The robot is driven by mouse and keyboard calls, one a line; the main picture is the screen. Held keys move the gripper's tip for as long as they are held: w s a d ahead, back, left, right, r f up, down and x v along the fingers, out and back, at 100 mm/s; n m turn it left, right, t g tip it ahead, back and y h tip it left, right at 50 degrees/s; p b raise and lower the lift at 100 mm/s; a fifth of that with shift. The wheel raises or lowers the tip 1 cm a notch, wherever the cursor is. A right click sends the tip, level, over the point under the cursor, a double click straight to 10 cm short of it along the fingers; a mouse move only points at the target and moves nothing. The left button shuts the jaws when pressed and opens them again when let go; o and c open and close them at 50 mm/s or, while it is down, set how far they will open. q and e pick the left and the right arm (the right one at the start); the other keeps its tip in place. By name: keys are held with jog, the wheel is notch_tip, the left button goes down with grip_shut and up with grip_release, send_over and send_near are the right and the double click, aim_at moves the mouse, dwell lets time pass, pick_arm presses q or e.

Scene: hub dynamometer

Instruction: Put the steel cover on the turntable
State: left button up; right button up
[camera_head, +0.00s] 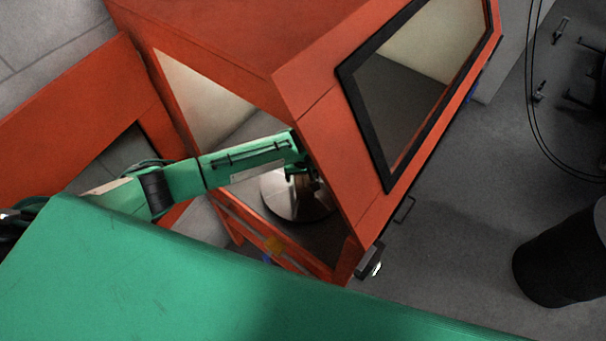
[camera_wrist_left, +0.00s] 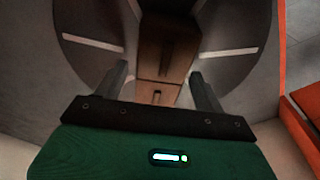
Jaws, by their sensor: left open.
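A round, shiny grey disc, which looks like the turntable (camera_head: 280,199), lies inside the orange machine in the head view. In the left wrist view the disc (camera_wrist_left: 232,75) is dark with pale stripes. A brown, block-like thing (camera_wrist_left: 163,48) with seams stands over its middle; I cannot tell whether this is the steel cover. My left gripper (camera_head: 298,173) reaches into the machine above the disc. In the wrist view its fingers (camera_wrist_left: 160,78) are open and apart, with the brown thing between or just beyond them. My right gripper is not in view.
The orange machine (camera_head: 215,35) surrounds my left forearm, with its frame close by. Its black-framed window panel (camera_head: 410,85) is at the right. A black cylinder (camera_head: 565,255) stands on the grey floor at the far right, and dark cables hang above it.

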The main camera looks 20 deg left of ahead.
aim_at(304, 179)
pick_arm(q)
notch_tip(304, 179, up, 12)
jog(key=s+b, duration=0.1)
jog(key=b, duration=0.1)
jog(key=shift+s+d+f, duration=0.15)
jog(key=shift+s+d, duration=0.2)
jog(key=shift+d, duration=0.05)
